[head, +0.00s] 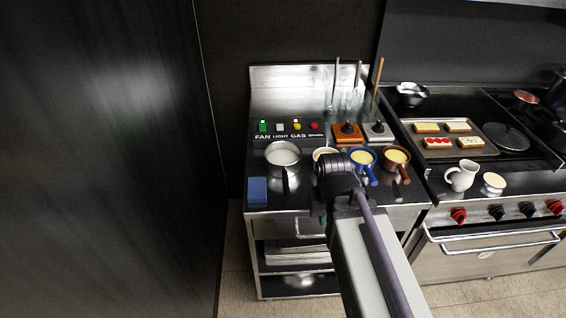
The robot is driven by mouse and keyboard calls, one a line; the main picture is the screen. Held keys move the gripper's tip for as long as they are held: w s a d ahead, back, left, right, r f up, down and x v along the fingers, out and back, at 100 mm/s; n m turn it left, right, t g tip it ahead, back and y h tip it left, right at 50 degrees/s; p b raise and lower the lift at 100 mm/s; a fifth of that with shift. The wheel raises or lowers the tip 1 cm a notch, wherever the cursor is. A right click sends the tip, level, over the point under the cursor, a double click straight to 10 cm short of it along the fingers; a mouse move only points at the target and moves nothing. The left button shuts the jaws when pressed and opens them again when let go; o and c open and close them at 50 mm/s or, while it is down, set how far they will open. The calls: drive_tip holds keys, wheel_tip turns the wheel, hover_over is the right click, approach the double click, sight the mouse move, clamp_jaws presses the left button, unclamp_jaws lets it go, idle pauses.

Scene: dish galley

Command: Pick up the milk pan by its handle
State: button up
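A steel pan with white liquid in it, which looks like the milk pan (283,146), stands upright on the left of the steel counter. Its dark handle (285,182) points toward the front edge. The end of my arm, with my gripper (319,209), is to the right of this handle and apart from it in the picture. The fingers are mostly hidden by my own arm, so I cannot see their opening. Nothing shows held. The pan's handle is in clear view.
A cream pan (322,151), a blue pan (370,172) and a brown pan (403,172) stand right of the milk pan, the cream one partly behind my arm. A blue block (257,190) lies at front left. A switch panel (290,130) and upright utensils (358,88) are behind.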

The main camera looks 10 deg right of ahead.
drive_tip(key=o, duration=0.7)
drive_tip(key=shift+o, duration=0.2)
drive_tip(key=m+t+y+p, duration=0.1)
drive_tip(key=m+y+p, duration=0.1)
drive_tip(key=y, duration=0.5)
approach(287, 180)
drive_tip(key=x, duration=0.3)
drive_tip(key=b+x, duration=0.4)
drive_tip(key=x, duration=0.1)
drive_tip(key=shift+w+d+b, duration=0.15)
drive_tip(key=shift+b, duration=0.2)
drive_tip(key=b+x, duration=0.4)
drive_tip(key=x, duration=0.1)
drive_tip(key=shift+d+f, duration=0.1)
drive_tip(key=shift+d, duration=0.1)
drive_tip(key=shift+a+f, duration=0.15)
drive_tip(key=shift+a, duration=0.1)
drive_tip(key=shift+r, duration=0.25)
clamp_jaws()
